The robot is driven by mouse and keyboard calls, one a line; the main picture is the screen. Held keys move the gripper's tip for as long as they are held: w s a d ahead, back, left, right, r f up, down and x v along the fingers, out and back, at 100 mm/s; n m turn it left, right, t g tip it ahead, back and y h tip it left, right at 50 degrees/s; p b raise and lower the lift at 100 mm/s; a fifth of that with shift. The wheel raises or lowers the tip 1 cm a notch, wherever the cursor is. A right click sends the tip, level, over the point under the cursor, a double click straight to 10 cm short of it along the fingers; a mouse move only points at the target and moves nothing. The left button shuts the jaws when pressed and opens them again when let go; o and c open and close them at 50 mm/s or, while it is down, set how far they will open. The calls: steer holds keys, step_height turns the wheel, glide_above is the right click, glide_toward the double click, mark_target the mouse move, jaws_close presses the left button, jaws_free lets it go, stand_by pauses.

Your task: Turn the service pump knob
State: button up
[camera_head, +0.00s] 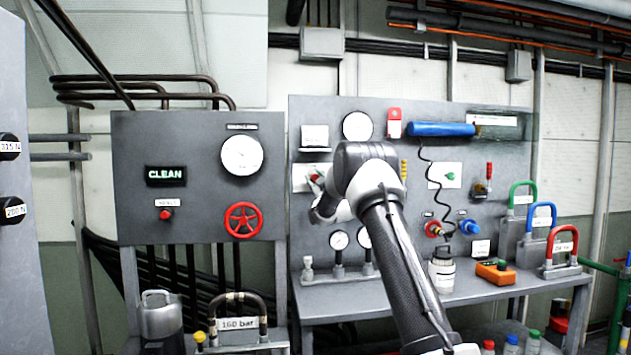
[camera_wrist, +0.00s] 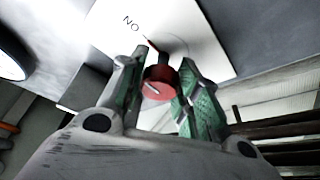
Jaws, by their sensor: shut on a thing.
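The red service pump knob (camera_wrist: 158,82) sits on a white plate (camera_wrist: 185,22) on the grey panel. The plate bears letters that read "NO" or, turned round, "ON". My gripper (camera_wrist: 163,62) has a green-padded finger on each side of the knob and is shut on it. A light pointer line shows on the knob's face. In the head view my gripper (camera_head: 317,192) is at the panel, and my wrist and forearm hide part of the plate and its surroundings.
A red handwheel (camera_head: 243,220), a round gauge (camera_head: 242,155) and a "CLEAN" sign (camera_head: 166,176) are on the panel to the left. Small gauges (camera_head: 339,240) stand below my gripper.

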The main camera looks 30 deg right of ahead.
steer(key=shift+f, duration=0.15)
steer(key=o, duration=1)
steer(key=shift+o, duration=0.2)
steer(key=v, duration=1.2)
